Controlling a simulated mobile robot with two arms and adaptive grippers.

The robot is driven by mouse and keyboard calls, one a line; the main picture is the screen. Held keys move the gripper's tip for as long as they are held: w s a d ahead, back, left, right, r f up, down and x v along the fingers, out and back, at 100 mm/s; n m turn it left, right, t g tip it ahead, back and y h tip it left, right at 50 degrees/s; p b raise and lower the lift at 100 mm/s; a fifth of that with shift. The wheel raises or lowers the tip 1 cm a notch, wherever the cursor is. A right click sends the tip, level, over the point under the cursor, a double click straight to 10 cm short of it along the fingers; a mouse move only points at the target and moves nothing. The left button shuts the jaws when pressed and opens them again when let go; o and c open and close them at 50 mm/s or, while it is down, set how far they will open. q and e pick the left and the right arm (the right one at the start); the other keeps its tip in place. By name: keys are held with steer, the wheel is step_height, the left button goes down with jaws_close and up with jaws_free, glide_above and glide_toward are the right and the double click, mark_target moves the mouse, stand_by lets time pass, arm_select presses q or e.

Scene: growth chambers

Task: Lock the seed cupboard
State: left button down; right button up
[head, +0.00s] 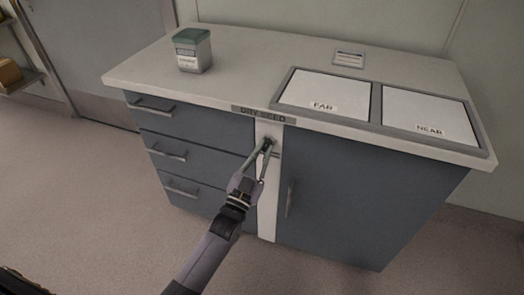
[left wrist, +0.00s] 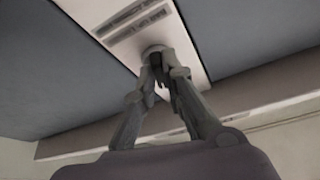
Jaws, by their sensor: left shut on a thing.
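The seed cupboard (head: 360,195) is a blue-grey cabinet with a "DRY SEED" label (head: 263,115) on its top edge. Its door, with an upright handle (head: 290,198), looks shut. A pale upright strip (head: 268,225) runs between the drawers and the door. My left gripper (head: 266,148) is at the upper part of this strip, its fingers closed on a small dark piece at the lock. In the left wrist view, the fingertips (left wrist: 160,75) meet around this piece in front of a round lock (left wrist: 158,50). The fingers hide most of the piece. My right gripper is not in view.
Three drawers with handles (head: 168,152) are at the left of the cabinet and look shut. On the worktop (head: 245,75) stand a green-lidded container (head: 193,52) and a tray with panels marked FAR (head: 325,92) and NEAR (head: 428,115). The floor in front is clear.

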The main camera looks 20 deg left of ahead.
arm_select(q)
steer(key=n+y, duration=0.1)
steer(key=n, duration=0.2)
steer(key=shift+d+y, duration=0.1)
steer(key=shift+y, duration=0.2)
steer(key=shift+f+n+y+p, duration=0.1)
steer(key=shift+n+y+p, duration=0.25)
steer(key=shift+n, duration=0.55)
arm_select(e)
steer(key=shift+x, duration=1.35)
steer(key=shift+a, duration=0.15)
arm_select(q)
steer(key=c, duration=1.7)
jaws_free()
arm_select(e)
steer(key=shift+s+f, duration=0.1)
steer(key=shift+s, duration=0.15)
arm_select(q)
steer(key=v, duration=1.2)
steer(key=shift+d+f, duration=0.1)
